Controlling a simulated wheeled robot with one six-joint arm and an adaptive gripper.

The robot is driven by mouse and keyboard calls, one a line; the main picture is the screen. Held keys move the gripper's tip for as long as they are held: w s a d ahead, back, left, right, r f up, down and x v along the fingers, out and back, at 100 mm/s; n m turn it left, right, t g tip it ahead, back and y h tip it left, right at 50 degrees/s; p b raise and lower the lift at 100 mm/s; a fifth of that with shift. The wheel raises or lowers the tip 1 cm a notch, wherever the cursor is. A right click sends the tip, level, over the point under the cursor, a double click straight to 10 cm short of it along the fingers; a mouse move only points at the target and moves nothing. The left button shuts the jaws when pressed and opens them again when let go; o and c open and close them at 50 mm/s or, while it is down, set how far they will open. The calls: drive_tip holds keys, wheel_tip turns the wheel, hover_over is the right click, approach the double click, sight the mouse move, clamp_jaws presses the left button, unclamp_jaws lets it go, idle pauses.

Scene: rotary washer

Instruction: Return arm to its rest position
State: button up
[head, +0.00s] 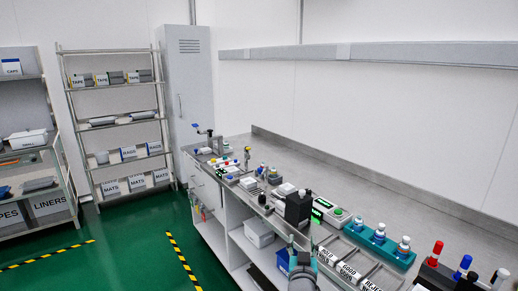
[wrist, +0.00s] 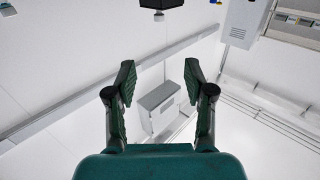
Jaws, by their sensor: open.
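My gripper (wrist: 160,80) shows in the wrist view with its teal body at the bottom edge and two dark fingers reaching up. The fingers are spread wide apart, and I see nothing held between them. Behind the gap is a light grey box-like shape (wrist: 160,104) against white surfaces, well beyond the fingertips. In the head view a small dark and teal part, probably of my arm, shows at the bottom centre by the bench's front edge; its fingers are not clear there.
The grey bench (head: 405,208) carries a black block (head: 298,207), a teal bottle rack (head: 378,246), labelled trays (head: 345,270) and several coloured-cap bottles at right. Shelves (head: 120,125) and a tall cabinet (head: 188,85) stand behind. The green floor (head: 130,250) at left is clear.

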drive_tip(key=s+d+f+n+g+y, duration=0.1)
drive_tip(key=s+f, duration=0.5)
drive_tip(key=s, duration=0.3)
drive_tip(key=s+d+f+n+y, duration=0.1)
drive_tip(key=s+f, duration=0.6)
drive_tip(key=s, duration=0.3)
drive_tip(key=s+d+f+g+y, duration=0.1)
drive_tip(key=s+f, duration=0.5)
drive_tip(key=s, duration=0.3)
drive_tip(key=s+d, duration=0.2)
drive_tip(key=s, duration=1.6)
drive_tip(key=s+r, duration=0.4)
drive_tip(key=s, duration=0.3)
drive_tip(key=s+r+g, duration=0.1)
drive_tip(key=s+r, duration=0.3)
drive_tip(key=s, duration=0.3)
drive_tip(key=shift+d, duration=0.35)
